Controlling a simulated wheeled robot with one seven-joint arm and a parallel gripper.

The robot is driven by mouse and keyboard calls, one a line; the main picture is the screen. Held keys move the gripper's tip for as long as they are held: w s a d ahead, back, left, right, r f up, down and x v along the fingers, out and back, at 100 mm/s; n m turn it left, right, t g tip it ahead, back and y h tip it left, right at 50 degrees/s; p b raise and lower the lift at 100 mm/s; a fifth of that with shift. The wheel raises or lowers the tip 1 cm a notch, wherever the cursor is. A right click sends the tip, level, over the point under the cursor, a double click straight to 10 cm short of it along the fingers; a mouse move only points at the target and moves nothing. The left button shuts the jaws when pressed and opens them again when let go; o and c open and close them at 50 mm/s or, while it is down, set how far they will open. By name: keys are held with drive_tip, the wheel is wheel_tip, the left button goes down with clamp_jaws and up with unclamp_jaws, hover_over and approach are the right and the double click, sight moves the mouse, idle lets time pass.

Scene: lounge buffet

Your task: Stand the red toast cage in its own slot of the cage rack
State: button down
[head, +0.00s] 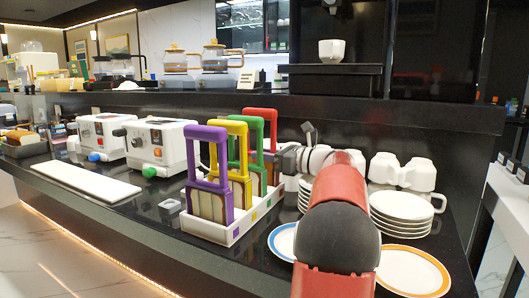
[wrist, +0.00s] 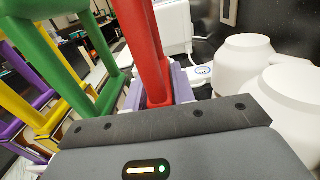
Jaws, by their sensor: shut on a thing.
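The red toast cage (head: 262,112) is upright at the far end of the white cage rack (head: 225,238), behind the green cage (head: 249,121). My gripper (head: 279,160) reaches it from the right and is shut on it. In the wrist view the red cage (wrist: 140,38) rises between the pale finger pads of my gripper (wrist: 158,94). The red cage's lower part and its slot are hidden by the green cage and my gripper. I cannot tell whether its foot is in the slot.
The purple cage (head: 206,134) and yellow cage (head: 229,126) stand in the rack's nearer slots. Stacked plates (head: 402,207) and white cups (head: 416,174) are close on the right. Two toasters (head: 160,142) and a white board (head: 85,181) are left of the rack.

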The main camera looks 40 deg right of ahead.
drive_tip(key=shift+r+p, duration=1.05)
drive_tip(key=shift+p, duration=0.2)
drive_tip(key=shift+f+b, duration=0.5)
drive_tip(key=shift+f, duration=0.7)
idle(0.6)
